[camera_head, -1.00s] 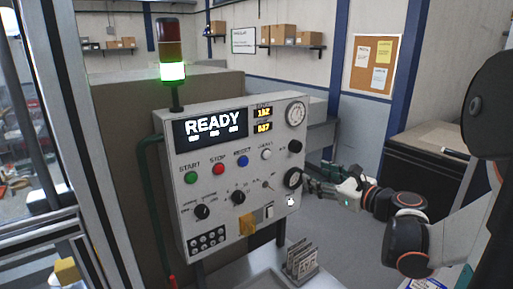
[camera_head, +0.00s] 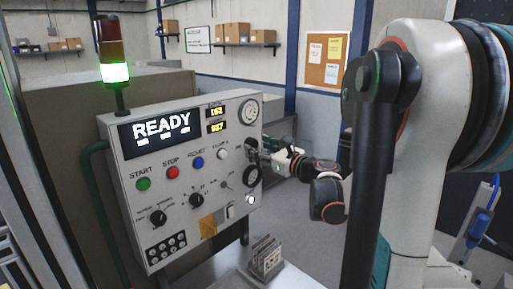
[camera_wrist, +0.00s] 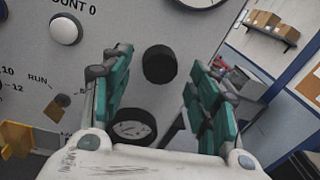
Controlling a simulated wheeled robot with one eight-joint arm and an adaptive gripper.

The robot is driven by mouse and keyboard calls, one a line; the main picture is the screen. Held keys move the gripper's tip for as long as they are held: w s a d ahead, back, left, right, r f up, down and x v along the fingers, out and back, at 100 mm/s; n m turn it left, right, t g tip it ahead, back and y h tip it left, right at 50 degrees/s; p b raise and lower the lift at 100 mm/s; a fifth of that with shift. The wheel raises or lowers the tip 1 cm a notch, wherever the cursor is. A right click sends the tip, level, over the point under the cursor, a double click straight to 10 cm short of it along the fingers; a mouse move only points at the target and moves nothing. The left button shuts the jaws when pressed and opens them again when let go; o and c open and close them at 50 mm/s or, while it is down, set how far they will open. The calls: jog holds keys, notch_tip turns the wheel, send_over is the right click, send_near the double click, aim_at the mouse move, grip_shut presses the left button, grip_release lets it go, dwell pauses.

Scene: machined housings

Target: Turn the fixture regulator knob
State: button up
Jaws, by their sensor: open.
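The regulator knob, a plain black round knob (camera_wrist: 160,64), sticks out of the grey control panel in the wrist view. It sits between and beyond the two green fingers of my gripper (camera_wrist: 158,60), with gaps on both sides. My gripper is open and empty, pointing at the panel. In the head view my gripper (camera_head: 262,156) is at the panel's right edge, partly covering the knob (camera_head: 251,143). A small black-rimmed gauge (camera_head: 252,176) is just below the knob and also shows in the wrist view (camera_wrist: 133,129).
The control panel (camera_head: 133,185) carries a lit READY display (camera_head: 155,131), coloured buttons, selector knobs and a larger white gauge (camera_head: 248,111) above. A metal rack with plates (camera_head: 265,258) stands on the bench below. Open floor lies right of the panel.

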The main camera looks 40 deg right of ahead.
jog(key=shift+w, duration=0.9)
jog(key=c, duration=1.1)
